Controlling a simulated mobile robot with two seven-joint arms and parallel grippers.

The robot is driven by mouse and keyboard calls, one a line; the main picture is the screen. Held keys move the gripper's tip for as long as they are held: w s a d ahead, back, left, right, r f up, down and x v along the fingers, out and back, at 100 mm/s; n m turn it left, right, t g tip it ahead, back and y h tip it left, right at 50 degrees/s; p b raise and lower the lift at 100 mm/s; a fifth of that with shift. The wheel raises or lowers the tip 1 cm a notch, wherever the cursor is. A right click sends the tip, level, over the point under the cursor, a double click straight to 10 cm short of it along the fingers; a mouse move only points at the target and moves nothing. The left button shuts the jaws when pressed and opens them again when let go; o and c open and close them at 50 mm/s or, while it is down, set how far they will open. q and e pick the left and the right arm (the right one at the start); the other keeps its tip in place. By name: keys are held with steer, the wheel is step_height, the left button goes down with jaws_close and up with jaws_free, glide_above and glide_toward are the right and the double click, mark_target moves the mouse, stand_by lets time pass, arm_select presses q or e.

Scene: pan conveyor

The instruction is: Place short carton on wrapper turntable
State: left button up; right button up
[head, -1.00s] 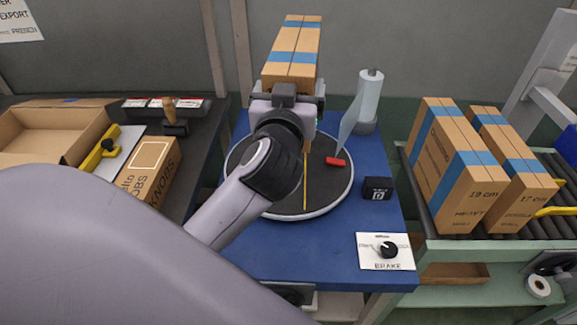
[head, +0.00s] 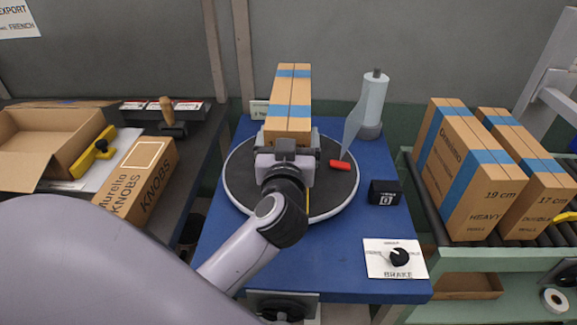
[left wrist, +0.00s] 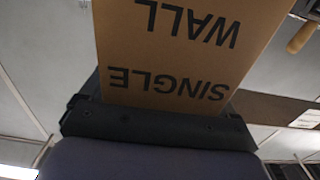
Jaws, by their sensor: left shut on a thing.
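My left gripper (head: 286,158) is shut on a brown carton (head: 288,115) with blue tape bands, standing over the far half of the wrapper turntable (head: 326,198). I cannot tell whether the carton touches the turntable. In the left wrist view the carton (left wrist: 190,50) fills the upper middle, and its print "SINGLE WALL" appears upside down. The turntable is a dark disc with a pale rim and a yellow line, on a blue table (head: 230,255). My right gripper is not in view.
A film roll (head: 372,105) stands behind the turntable at right, its film reaching a red clip (head: 340,165). A black block (head: 384,192) and a brake panel (head: 396,258) sit at right. Two taped cartons (head: 470,185) stand on the right conveyor. An open box (head: 45,140) and KNOBS carton (head: 138,180) lie left.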

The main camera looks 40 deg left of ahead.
arm_select(q)
step_height(320, 180, down, 5)
steer(key=shift+r+b, duration=0.1)
steer(key=shift+b, duration=1.05)
steer(key=shift+f, duration=0.3)
steer(key=o, duration=1.3)
steer(key=shift+f, duration=0.2)
